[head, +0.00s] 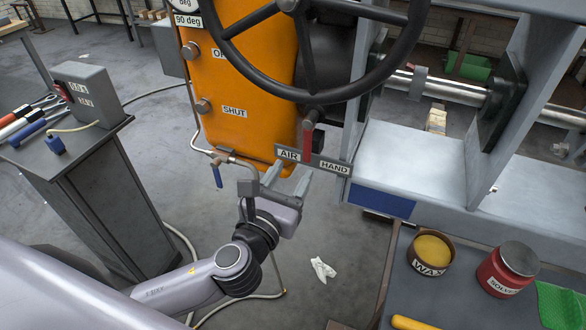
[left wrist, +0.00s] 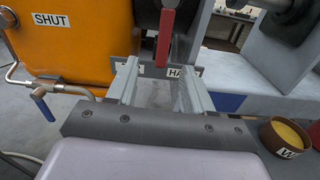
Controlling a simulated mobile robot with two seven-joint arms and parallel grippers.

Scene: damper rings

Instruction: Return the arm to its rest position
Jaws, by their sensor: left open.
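My left gripper (head: 287,183) is open and empty. It is just below the AIR/HAND plate (head: 312,162) and the red lever (head: 307,140). In the left wrist view, the two fingers (left wrist: 158,88) stand apart, with the plate and the red lever (left wrist: 165,45) beyond them. The lever hangs down near the middle of the plate. I cannot tell whether a finger touches the plate. My left arm (head: 215,270) reaches in from the lower left. My right gripper is not in view.
An orange housing (head: 235,90) and black handwheel (head: 310,95) stand above the gripper. A blue-handled valve (head: 217,175) on a pipe is close at left. A grey cabinet (head: 90,190) stands further left. A bench (head: 455,312) at right holds a wax tin (head: 430,255) and solvent can (head: 507,270).

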